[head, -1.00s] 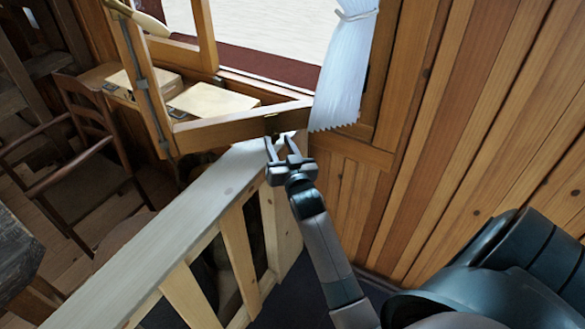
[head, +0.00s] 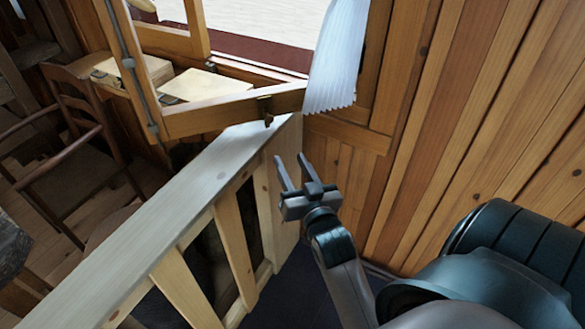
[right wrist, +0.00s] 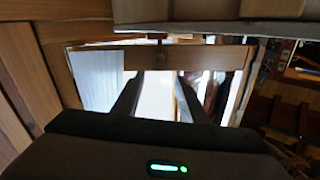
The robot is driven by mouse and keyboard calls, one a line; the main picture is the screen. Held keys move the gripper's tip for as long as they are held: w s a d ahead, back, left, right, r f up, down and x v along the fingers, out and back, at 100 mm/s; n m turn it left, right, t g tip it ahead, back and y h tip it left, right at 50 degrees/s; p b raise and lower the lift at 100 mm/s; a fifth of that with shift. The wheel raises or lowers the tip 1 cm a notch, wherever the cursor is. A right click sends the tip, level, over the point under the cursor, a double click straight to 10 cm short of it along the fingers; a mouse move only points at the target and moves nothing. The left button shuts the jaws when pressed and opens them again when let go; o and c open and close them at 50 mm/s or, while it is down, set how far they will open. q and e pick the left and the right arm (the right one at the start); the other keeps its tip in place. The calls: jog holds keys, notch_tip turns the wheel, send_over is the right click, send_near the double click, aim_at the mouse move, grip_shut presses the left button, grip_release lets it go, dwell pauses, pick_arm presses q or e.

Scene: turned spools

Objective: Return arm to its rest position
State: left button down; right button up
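My right gripper (head: 293,172) is in the middle of the head view, to the right of the wooden railing and apart from it. Its two fingers are spread with nothing between them. In the right wrist view its fingers (right wrist: 165,100) are also apart and empty, with the bright window opening beyond. My right arm runs from the gripper down to the lower right of the head view. My left gripper is not in view.
A wooden railing (head: 150,245) crosses from lower left to centre. An open window frame (head: 230,110) with a metal latch and a white curtain (head: 337,60) stand beyond. A plank wall (head: 470,130) fills the right. A wooden chair (head: 80,150) is at left. Dark floor lies below my arm.

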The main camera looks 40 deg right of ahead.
jog(key=shift+s+a, duration=0.1)
jog(key=shift+s, duration=0.05)
dwell(0.5)
